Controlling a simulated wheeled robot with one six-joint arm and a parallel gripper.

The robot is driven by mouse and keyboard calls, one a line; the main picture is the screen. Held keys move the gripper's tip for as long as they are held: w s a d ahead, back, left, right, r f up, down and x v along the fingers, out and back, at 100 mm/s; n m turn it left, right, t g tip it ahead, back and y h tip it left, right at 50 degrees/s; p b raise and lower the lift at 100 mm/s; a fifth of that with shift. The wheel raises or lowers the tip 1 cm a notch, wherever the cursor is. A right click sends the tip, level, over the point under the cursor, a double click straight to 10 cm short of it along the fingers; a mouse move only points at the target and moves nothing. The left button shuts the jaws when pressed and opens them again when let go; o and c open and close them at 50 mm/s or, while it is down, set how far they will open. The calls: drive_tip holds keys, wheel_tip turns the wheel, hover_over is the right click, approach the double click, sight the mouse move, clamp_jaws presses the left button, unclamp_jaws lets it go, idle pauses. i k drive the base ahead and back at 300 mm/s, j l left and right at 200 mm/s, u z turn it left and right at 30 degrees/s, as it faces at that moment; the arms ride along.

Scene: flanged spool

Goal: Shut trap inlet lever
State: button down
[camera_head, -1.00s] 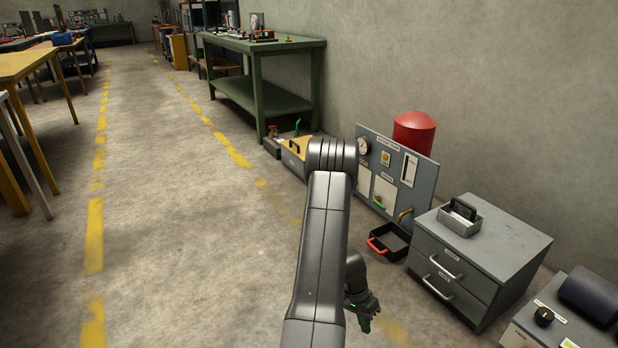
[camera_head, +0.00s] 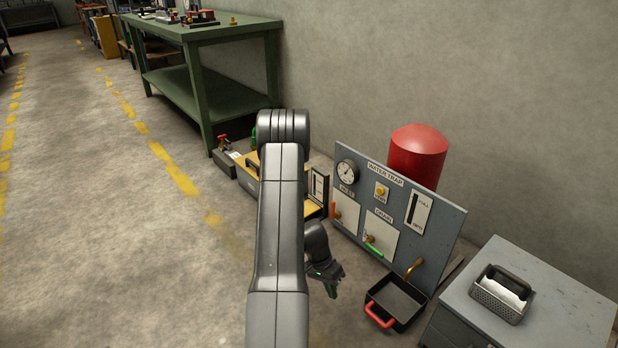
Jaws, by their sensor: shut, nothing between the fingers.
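The grey water trap panel (camera_head: 400,188) stands on the floor against the wall at the right. On its left side, under the inlet label (camera_head: 347,190), is an orange lever (camera_head: 335,210) that hangs roughly upright. Right of it, under the drain label, is a green lever (camera_head: 373,249), slanting down to the right. My gripper (camera_head: 332,288) is shut and empty. In the picture it appears below and left of the panel, apart from both levers. My arm hides the floor to the left of the panel.
A black tray with a red handle (camera_head: 379,315) lies on the floor below a brass spout (camera_head: 413,268). A grey cabinet (camera_head: 530,275) carries a perforated basket (camera_head: 497,301). A red tank (camera_head: 418,155) stands behind the panel. A green bench (camera_head: 215,95) is further back. The left floor is clear.

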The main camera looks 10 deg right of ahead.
sight(333, 214)
drive_tip(key=i, duration=1.85)
drive_tip(key=i+z, duration=0.1)
drive_tip(key=i, duration=0.2)
drive_tip(key=z, duration=0.3)
